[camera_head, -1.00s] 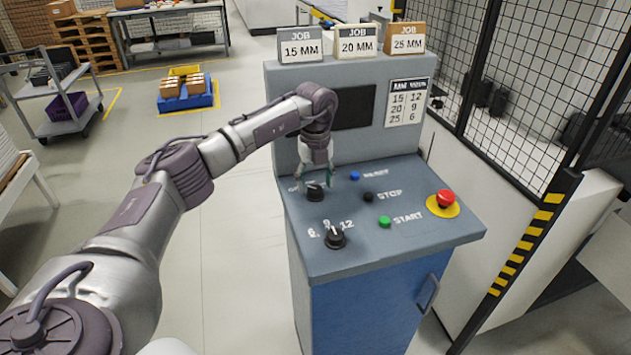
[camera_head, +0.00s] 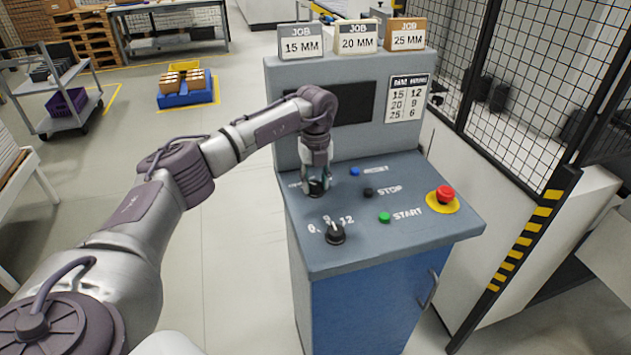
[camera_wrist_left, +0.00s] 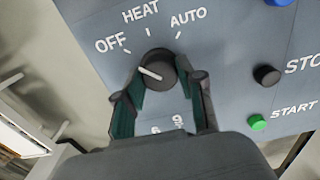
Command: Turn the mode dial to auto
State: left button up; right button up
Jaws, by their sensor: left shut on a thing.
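The mode dial (camera_head: 316,190) is a black knob at the back left of the sloped grey panel. In the left wrist view the dial (camera_wrist_left: 158,70) has a white pointer line, with OFF, HEAT and AUTO printed around it. The pointer lies toward the left, nearest OFF. My left gripper (camera_head: 317,182) reaches down onto the dial and partly hides it in the head view. Its two fingers (camera_wrist_left: 164,88) stand on either side of the knob, shut on it. My right gripper is in neither view.
A second black dial (camera_head: 334,234) sits in front of the mode dial. Blue reset (camera_head: 355,171), black stop (camera_head: 368,192) and green start (camera_head: 384,217) buttons lie to the right, with a red emergency button (camera_head: 445,195) farther right. Three job boxes stand on top of the console.

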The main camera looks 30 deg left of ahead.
pick_arm(q)
jog(key=shift+m, duration=0.3)
jog(key=m+b, duration=0.1)
jog(key=m, duration=0.2)
jog(key=shift+m, duration=0.3)
jog(key=m, duration=0.4)
jog(key=shift+m+b, duration=0.3)
jog(key=m, duration=0.4)
jog(key=shift+b, duration=0.35)
jog(key=shift+m, duration=2.5)
jog(key=o, duration=1.1)
jog(key=shift+o, duration=0.2)
